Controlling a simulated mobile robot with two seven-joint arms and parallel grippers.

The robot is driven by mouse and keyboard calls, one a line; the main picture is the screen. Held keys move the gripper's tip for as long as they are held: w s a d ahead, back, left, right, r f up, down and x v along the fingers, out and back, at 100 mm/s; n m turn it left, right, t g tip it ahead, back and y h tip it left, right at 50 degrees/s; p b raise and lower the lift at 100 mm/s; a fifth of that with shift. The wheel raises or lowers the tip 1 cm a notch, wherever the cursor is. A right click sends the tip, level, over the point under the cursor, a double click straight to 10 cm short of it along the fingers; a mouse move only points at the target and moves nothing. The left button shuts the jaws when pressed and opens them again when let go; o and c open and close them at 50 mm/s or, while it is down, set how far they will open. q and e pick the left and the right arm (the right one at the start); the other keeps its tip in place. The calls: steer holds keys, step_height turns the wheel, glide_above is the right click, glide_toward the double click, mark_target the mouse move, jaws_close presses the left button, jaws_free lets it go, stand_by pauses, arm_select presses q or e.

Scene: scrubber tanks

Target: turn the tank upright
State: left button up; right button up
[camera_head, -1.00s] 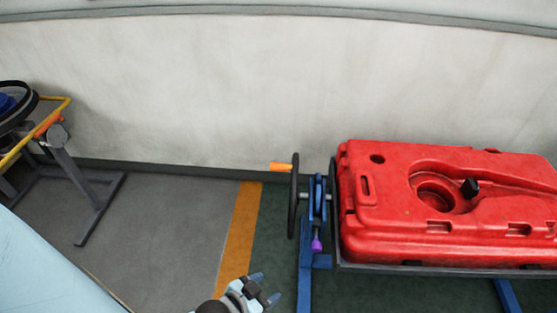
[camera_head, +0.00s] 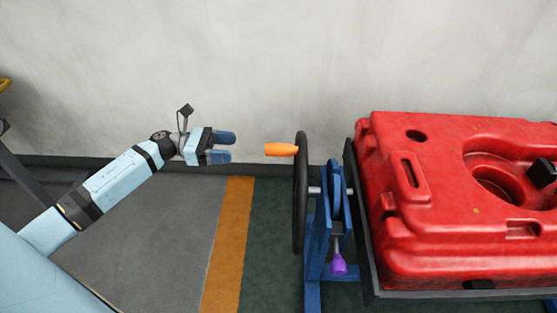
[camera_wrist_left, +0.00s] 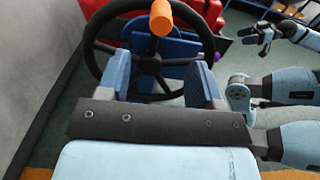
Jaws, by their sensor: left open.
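The red tank (camera_head: 440,225) lies on its dark cradle (camera_head: 460,294), its broad face with the round recess turned up towards me. At the stand's left end is a black handwheel (camera_head: 300,205) with an orange handle (camera_head: 281,150) pointing left. My left gripper (camera_head: 231,147) is open and empty, a short gap left of the handle, fingers pointing at it. In the left wrist view the handle (camera_wrist_left: 161,17) shows beyond and between the fingers (camera_wrist_left: 158,80), with the wheel behind. My right gripper (camera_wrist_left: 258,38) is small there, its jaw opening unclear.
The blue stand (camera_head: 317,240) carries a purple-tipped knob (camera_head: 338,264) below the wheel axle. A pale wall (camera_head: 250,70) runs behind. An orange floor stripe (camera_head: 228,245) crosses below my left gripper. Part of a grey-legged frame (camera_head: 25,178) stands at the far left.

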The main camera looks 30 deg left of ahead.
arm_select(q)
glide_toward(297, 150)
steer(key=x, duration=0.3)
steer(key=w+f+x, duration=0.1)
steer(key=x, duration=0.1)
steer(key=shift+w, duration=0.1)
jaws_close()
